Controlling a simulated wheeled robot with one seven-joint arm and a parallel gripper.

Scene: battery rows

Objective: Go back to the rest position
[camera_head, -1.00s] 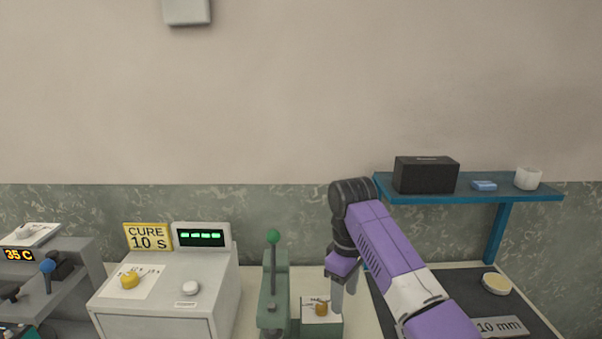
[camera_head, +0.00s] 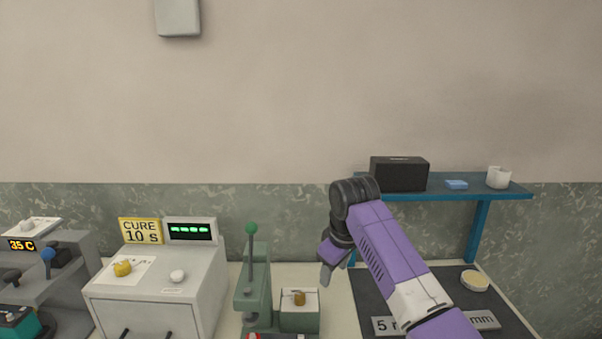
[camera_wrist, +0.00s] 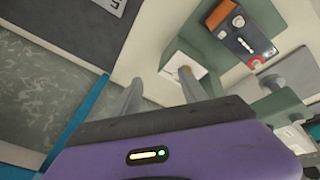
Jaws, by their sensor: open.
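My gripper (camera_head: 326,275) hangs from the purple arm, fingers pointing down, to the right of a green block with a white top and a small brass-coloured knob (camera_head: 300,298). In the wrist view my gripper (camera_wrist: 162,98) shows two grey fingers spread apart with nothing between them. The knob also shows in the wrist view (camera_wrist: 186,71), beyond the fingers and apart from them.
A green lever press (camera_head: 257,290) and a white cure box (camera_head: 160,290) stand to the left. A blue shelf (camera_head: 430,192) on the right carries a black box (camera_head: 399,174), a blue item and a white cup. A dark mat (camera_head: 374,300) lies below it.

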